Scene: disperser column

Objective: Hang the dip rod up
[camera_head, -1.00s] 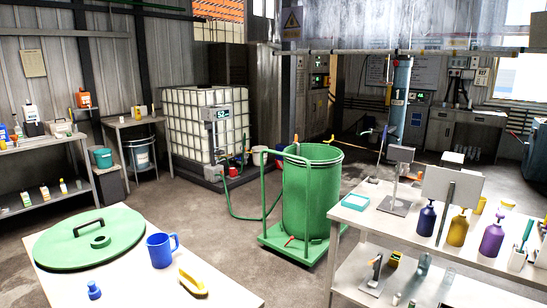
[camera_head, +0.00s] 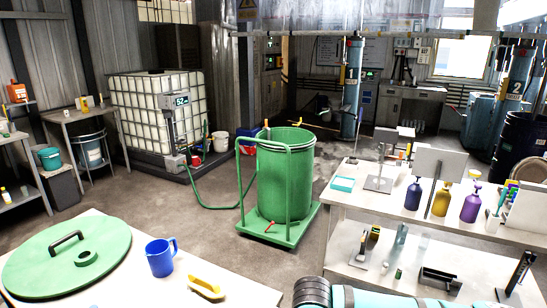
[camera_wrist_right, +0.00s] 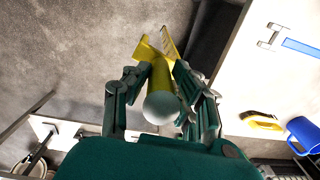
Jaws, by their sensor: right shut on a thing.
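In the right wrist view my right gripper (camera_wrist_right: 160,103) is shut on what looks like the dip rod (camera_wrist_right: 152,50), a yellow piece with a pale round end seen nearly end-on. The pale end lies between the fingers, and the yellow part, with a toothed edge, reaches beyond them over the grey floor. In the head view only a teal and grey part of my own arm shows at the bottom edge; the rod and the right gripper are out of that picture. My left gripper is in neither view. I cannot make out a hanging place for the rod.
A green drum (camera_head: 285,180) stands on a green trolley in mid-floor. The near table holds a green lid (camera_head: 66,258), a blue mug (camera_head: 161,257) and a yellow-handled brush (camera_head: 206,288). The right bench (camera_head: 400,216) carries pump bottles. Floor left of the drum is mostly clear.

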